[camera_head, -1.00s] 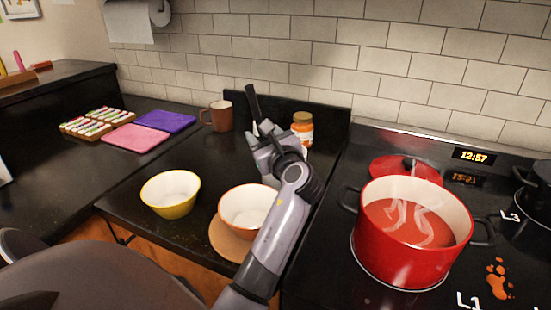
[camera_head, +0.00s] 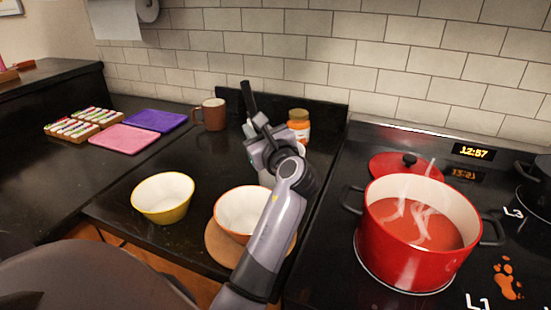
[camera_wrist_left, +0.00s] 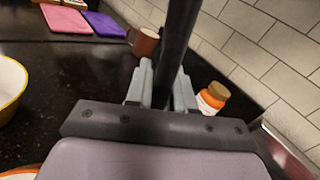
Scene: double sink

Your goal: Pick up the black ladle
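The black ladle shows as a long dark handle (camera_head: 247,96) that stands nearly upright, leaning slightly, above the counter near the back wall. Its lower end is hidden behind my left gripper. My left gripper (camera_head: 256,128) is at the handle. In the left wrist view the handle (camera_wrist_left: 178,45) runs between the two grey fingers (camera_wrist_left: 162,85), which lie close against it on both sides. They appear closed on it. My right gripper is not in view.
A yellow bowl (camera_head: 163,198) and an orange-rimmed bowl (camera_head: 229,213) are in front. A steaming red pot (camera_head: 409,250) sits on the stove at right.

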